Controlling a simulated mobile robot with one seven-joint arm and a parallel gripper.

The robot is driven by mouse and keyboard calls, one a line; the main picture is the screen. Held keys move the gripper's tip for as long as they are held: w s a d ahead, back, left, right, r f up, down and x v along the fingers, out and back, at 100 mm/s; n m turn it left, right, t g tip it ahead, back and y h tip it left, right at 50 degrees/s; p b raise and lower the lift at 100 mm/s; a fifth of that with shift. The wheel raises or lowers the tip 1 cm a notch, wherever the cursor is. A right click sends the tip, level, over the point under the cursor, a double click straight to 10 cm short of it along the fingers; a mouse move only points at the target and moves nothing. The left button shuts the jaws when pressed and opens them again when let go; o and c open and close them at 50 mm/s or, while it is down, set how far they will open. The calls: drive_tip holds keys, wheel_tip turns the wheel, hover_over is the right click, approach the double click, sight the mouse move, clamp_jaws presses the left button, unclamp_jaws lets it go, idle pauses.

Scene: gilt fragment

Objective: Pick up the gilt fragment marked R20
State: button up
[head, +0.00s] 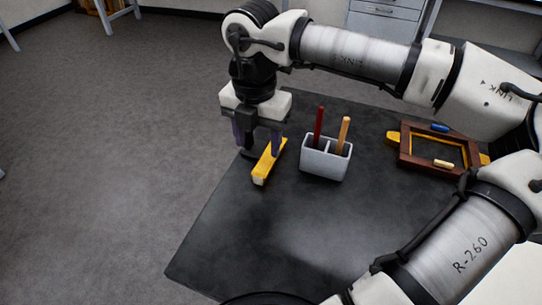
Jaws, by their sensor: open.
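A gold-yellow bar-shaped fragment (266,166) lies at the left edge of the dark tabletop. No R20 marking is legible on it. My gripper (258,148) points down over the far end of this fragment, with its fingers apart. One finger shows on the left and one on the right, and the fragment's far end is partly hidden by them. I cannot tell whether either finger touches it. Another gold-yellow piece (393,137) shows at the left side of a brown wooden frame (408,160). No marking is legible on it either.
A light grey divided holder (325,164) stands right of the fragment, holding a red stick (319,125) and an orange stick (344,130). A blue piece (440,128) and a cream piece (443,163) lie on the wooden frame. The front of the dark table (235,240) is clear.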

sight(262, 169)
drive_tip(key=f, duration=0.2)
drive_tip(key=f+p, duration=0.1)
drive_tip(key=f, duration=0.4)
drive_tip(key=shift+w+d+f+p, duration=0.15)
drive_tip(key=shift+d+f+p, duration=0.15)
drive_tip(key=shift+f, duration=0.05)
drive_tip(key=c, duration=1.1)
drive_tip(key=shift+o, duration=0.2)
drive_tip(key=shift+r, duration=0.1)
